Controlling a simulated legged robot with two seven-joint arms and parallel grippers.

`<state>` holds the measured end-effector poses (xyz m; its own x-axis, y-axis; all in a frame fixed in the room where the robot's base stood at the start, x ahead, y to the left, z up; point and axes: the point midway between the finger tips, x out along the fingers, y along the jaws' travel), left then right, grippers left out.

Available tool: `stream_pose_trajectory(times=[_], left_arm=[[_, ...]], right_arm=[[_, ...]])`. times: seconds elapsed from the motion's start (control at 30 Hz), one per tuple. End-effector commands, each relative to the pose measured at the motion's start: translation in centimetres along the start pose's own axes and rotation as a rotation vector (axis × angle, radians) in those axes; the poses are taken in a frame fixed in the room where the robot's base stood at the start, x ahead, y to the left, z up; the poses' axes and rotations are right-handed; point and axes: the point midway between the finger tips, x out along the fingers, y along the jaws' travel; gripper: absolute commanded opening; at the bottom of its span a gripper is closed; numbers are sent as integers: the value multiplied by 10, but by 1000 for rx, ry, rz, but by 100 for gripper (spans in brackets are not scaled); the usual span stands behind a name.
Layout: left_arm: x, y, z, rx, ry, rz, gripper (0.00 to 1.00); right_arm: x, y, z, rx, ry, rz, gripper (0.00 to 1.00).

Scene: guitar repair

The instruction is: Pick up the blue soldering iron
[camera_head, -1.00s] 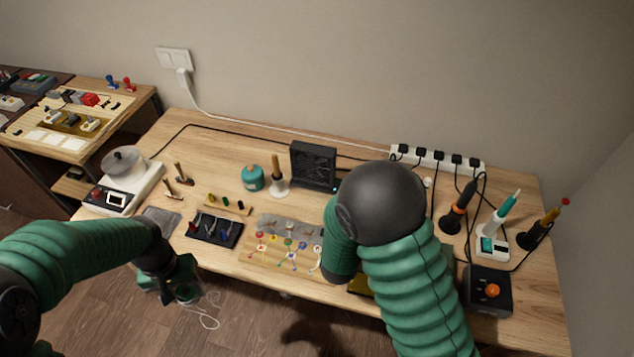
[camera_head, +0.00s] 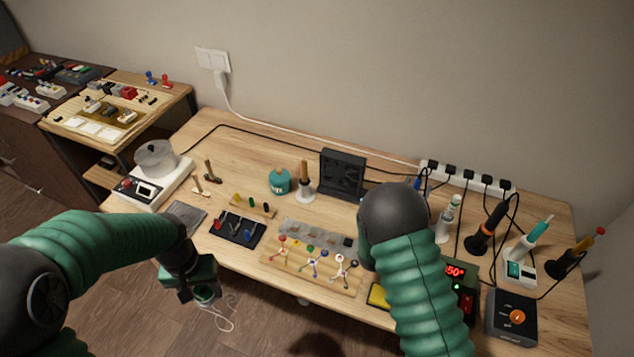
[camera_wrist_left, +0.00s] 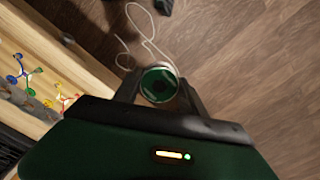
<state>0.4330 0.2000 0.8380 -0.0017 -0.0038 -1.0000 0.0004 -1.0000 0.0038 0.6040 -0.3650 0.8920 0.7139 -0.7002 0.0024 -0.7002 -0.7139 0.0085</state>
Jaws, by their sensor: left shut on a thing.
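A small blue upright piece (camera_head: 418,184), perhaps the blue soldering iron's handle, shows just behind my right arm at the back right of the bench; the rest is hidden. My right arm's dark, round joint and green sleeve cover its own gripper, so I cannot see that gripper. My left gripper (camera_head: 206,291) is beyond the bench's front edge, far from the irons. In the left wrist view it is shut on a round, green-faced thing (camera_wrist_left: 158,85) with a pale rim. A thin pale cord (camera_wrist_left: 140,35) shows beyond it.
A station with a red display (camera_head: 455,271) is beside my right arm. A black fan box (camera_head: 342,174) stands behind.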

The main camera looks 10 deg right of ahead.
Motion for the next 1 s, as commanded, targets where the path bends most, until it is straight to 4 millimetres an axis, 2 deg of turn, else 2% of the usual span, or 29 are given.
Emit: stream_pose_trajectory(times=[0.2,0.57,0.9,1.0], left_arm=[[0,0,0,1,1,0,5],[0,0,0,0,0,0,5],[0,0,0,0,1,0,5],[-2,0,0,0,1,0,5]], right_arm=[[3,0,0,0,0,-1,45],[2,0,0,0,-1,-1,0],[2,0,0,1,-1,-2,0],[2,-1,-8,2,1,-2,0]])
